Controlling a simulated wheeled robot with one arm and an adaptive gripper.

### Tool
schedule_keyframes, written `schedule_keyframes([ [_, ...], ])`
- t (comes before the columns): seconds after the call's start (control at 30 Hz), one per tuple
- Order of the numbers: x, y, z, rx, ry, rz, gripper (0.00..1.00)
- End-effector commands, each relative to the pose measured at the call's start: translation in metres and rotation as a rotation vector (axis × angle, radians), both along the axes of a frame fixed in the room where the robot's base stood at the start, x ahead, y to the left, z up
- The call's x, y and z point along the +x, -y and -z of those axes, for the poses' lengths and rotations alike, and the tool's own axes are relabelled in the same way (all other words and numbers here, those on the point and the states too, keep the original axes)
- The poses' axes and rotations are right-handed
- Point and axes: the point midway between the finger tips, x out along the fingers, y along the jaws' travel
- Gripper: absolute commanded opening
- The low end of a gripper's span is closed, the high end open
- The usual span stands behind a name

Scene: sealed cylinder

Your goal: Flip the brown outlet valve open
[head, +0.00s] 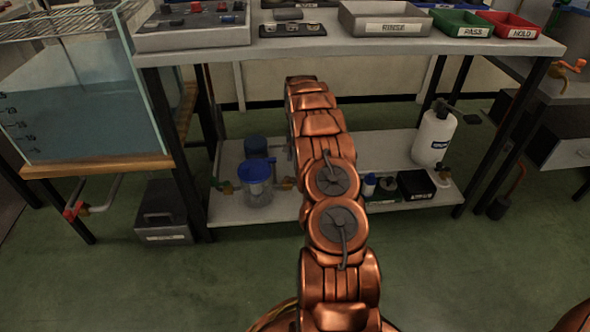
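On the lower shelf a clear cylinder with a blue top (257,187) stands left of my copper arm. A small brown valve-like fitting (287,183) is at its right side, close to my arm. Another small brownish fitting (228,187) is at its left side. A white canister (434,138) at the right of the shelf has a small brownish fitting (441,173) low on its front. Which of these is the brown outlet valve, and how its lever stands, is too small to tell. My arm reaches forward over the shelf, and its gripper does not show.
A water tank (80,110) with a red valve (74,210) is at the left. Above the lower shelf (285,211) is a benchtop with a grey RINSE tray (385,20), green PASS tray (460,21) and red HOLD tray (510,26). A black box (415,186) sits near the canister.

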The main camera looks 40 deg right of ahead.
Motion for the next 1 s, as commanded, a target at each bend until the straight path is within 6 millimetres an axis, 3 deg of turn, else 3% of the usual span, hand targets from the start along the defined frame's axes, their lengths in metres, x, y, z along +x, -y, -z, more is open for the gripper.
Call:
schedule_keyframes([
  [0.5,-0.006,0.006,0.068,0.002,-0.002,0.012,0.53],
  [0.83,-0.004,0.004,0.071,0.002,-0.001,0.009,0.53],
  [1.0,-0.004,0.004,0.071,0.001,0.000,0.008,0.35],
])
